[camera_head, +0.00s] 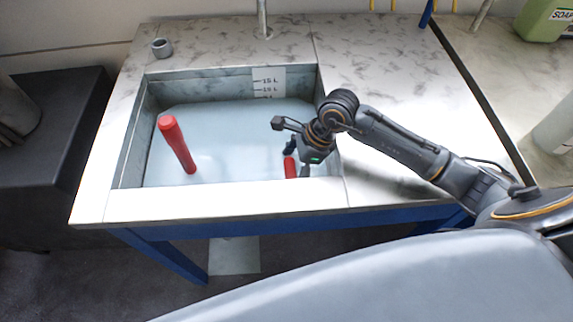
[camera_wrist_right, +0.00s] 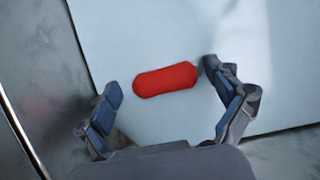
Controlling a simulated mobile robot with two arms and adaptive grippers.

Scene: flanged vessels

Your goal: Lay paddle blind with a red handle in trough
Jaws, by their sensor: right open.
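The trough (camera_head: 131,158) is a grey rectangular basin set in the marbled worktop, with a pale bluish surface inside. A red handle (camera_head: 176,143) slants up from that surface at the left. A second red handle (camera_head: 290,168) is at the trough's right end, under my right gripper (camera_head: 298,158). In the right wrist view this red handle (camera_wrist_right: 165,79) shows against the pale surface, between and just ahead of the open fingers. The fingers do not visibly touch it. No blind plate shows on either handle. My left gripper is out of view.
A white scale marked in litres (camera_head: 268,82) is on the trough's back wall. A small grey cup (camera_head: 161,47) stands at the back left, and a tap (camera_head: 263,20) behind the trough. The worktop right of the trough is clear except for my arm.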

